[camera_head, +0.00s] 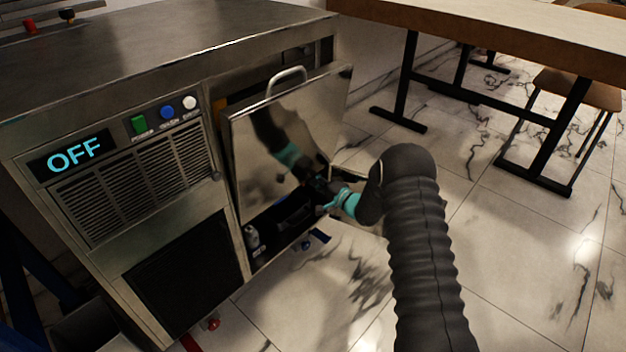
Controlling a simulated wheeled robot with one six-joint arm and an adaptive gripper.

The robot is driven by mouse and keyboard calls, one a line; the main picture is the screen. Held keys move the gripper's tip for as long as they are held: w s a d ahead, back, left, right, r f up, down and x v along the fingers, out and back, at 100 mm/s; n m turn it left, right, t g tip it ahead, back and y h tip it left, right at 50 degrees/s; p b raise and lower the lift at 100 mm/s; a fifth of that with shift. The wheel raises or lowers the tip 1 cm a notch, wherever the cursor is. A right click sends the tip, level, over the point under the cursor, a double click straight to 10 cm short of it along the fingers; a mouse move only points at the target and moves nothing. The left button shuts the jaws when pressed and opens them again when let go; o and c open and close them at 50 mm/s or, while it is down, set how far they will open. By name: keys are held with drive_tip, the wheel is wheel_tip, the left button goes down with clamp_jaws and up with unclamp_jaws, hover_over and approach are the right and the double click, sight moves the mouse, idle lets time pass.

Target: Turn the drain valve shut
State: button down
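No part is clearly marked as the drain valve. A small red knob-like part (213,324) sits low at the foot of the steel machine (180,45), near the floor. A small blue part (320,236) shows below the open compartment; I cannot tell whether either is the valve. My gripper (322,188) is at the lower right edge of the tilted steel panel (270,140), far from the red part. It is small and dark here, so its fingers and any contact with the panel are unclear.
The panel has a handle (287,78) on top and stands out from the dark compartment (280,225). The machine's display (75,154) reads OFF, beside green, blue and white buttons. A table (520,35) and a stool (575,90) stand right. Tiled floor between is clear.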

drive_tip(key=shift+m, duration=0.3)
drive_tip(key=c, duration=1.1)
unclamp_jaws()
drive_tip(key=v, duration=1.2)
drive_tip(key=shift+s, duration=0.1)
